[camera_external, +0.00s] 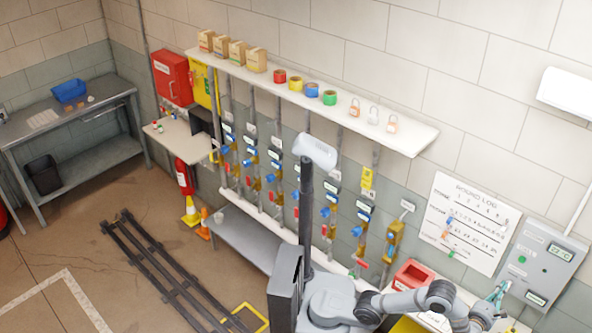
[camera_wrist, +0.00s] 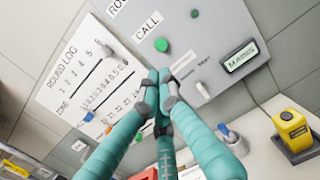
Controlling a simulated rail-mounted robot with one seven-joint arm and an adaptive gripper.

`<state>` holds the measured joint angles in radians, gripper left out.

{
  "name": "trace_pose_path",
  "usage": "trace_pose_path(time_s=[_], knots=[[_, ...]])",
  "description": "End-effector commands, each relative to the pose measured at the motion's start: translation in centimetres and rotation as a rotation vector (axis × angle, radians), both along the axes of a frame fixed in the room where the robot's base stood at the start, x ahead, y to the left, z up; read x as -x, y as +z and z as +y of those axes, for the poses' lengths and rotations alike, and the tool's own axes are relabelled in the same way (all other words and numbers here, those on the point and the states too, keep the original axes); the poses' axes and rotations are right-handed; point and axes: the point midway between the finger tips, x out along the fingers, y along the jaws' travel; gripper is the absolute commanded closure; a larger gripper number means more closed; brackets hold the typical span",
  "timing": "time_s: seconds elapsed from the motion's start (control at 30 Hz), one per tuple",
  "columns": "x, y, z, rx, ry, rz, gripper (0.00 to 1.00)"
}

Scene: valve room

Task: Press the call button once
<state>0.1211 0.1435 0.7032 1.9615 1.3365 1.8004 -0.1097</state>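The green call button (camera_wrist: 161,45) sits under the word CALL on a grey wall panel (camera_wrist: 200,50). It also shows as a small green spot (camera_external: 522,259) on the panel at the right of the external view. In the external view my gripper (camera_external: 499,291) is by the panel's lower left edge. The button is in full view, and the tips look apart from it.
The panel has a MAINS display (camera_wrist: 241,56), a white knob (camera_wrist: 203,90) and a small green light (camera_wrist: 194,13). A ROUND LOG board (camera_external: 470,222) hangs to its left. A yellow device (camera_wrist: 293,126) and a red bin (camera_external: 412,276) are on the worktop below.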

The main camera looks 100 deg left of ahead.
Motion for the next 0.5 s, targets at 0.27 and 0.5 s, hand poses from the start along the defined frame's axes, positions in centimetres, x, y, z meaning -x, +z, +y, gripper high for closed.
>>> trace_pose_path(time_s=[0.27,0.5], knots=[[-0.4,0.2,0.8,0.003,0.005,0.001,1.0],[-2.6,0.8,4.3,0.002,0.007,0.002,1.0]])
